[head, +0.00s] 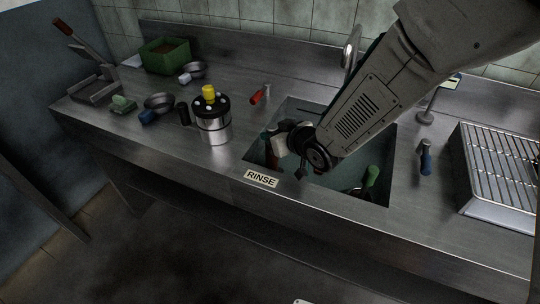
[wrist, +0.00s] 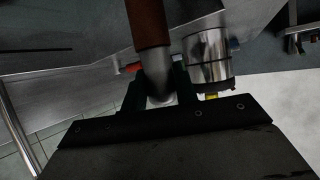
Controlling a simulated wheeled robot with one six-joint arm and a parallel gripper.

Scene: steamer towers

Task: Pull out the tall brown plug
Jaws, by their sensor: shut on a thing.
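In the wrist view, a brown cylindrical piece (wrist: 148,22) with a curved grey metal part below it stands between my fingers; it looks like the tall brown plug. My gripper (wrist: 157,92) is shut on it, with a dark finger on either side. In the head view my gripper (head: 281,143) is at the left part of the sink, and a small brown bit (head: 270,133) shows beside it. My wrist hides most of the piece there, and I cannot tell whether its lower end is free.
A steel canister (head: 213,131) with a yellow knob stands left of the sink. A red-handled tool (head: 258,96) lies behind. A blue-handled tool (head: 426,161) and wire rack (head: 500,205) are at right.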

